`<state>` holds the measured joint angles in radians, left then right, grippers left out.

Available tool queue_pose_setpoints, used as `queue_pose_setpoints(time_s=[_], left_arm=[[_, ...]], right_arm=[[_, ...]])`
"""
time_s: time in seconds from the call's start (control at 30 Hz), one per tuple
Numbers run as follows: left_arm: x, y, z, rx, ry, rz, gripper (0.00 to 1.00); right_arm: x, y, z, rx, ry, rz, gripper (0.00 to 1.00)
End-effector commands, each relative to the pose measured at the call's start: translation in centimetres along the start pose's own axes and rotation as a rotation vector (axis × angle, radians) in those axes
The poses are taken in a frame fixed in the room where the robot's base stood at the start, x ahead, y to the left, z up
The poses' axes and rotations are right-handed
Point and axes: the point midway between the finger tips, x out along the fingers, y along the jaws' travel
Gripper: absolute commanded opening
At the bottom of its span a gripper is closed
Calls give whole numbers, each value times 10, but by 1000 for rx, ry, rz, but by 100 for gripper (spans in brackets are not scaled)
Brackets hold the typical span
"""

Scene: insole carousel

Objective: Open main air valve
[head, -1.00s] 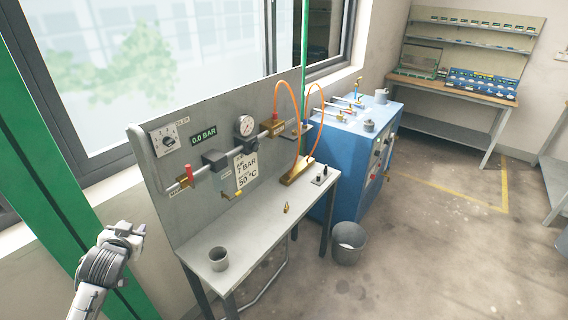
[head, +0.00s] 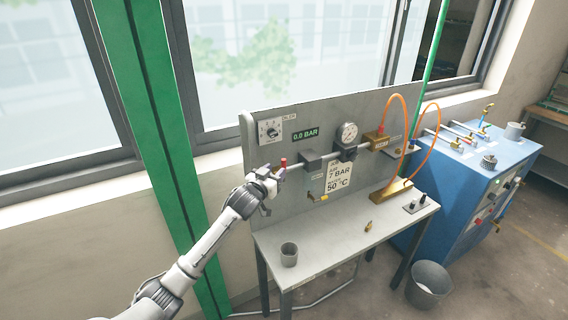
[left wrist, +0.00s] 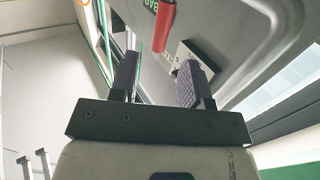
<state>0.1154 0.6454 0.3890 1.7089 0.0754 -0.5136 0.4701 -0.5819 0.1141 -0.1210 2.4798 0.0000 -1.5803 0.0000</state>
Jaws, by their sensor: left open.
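The main air valve's red handle (head: 284,162) stands upright at the left end of the pipe on the grey panel. My left gripper (head: 273,178) is close beside it, just below and to the left in the head view, and hides the valve body. In the left wrist view the red handle (left wrist: 164,25) lies beyond the open fingers (left wrist: 159,76), between their lines. The fingers are empty; I see no contact with the handle. My right gripper is in neither view.
The panel carries a rotary dial (head: 270,131), a display (head: 305,134) reading 0.0 BAR and a round gauge (head: 348,133). A grey cup (head: 289,255) and a small brass part (head: 368,226) sit on the bench (head: 320,248). A blue cabinet (head: 460,190) stands at right.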

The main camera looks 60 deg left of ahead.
Motion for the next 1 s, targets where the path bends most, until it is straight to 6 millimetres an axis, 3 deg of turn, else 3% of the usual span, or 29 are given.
queue_pose_setpoints(time_s=[0.2, 0.4, 0.93, 1.0], left_arm=[[36, 0, -1, 0, -1, -1, 43], [55, 0, 0, 1, -1, -1, 43], [64, 0, 0, 2, -1, 0, 43], [64, 0, 0, 2, -1, 0, 36]], right_arm=[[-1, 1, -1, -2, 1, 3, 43], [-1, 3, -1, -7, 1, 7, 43], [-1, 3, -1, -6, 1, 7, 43], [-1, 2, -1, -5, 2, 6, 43]])
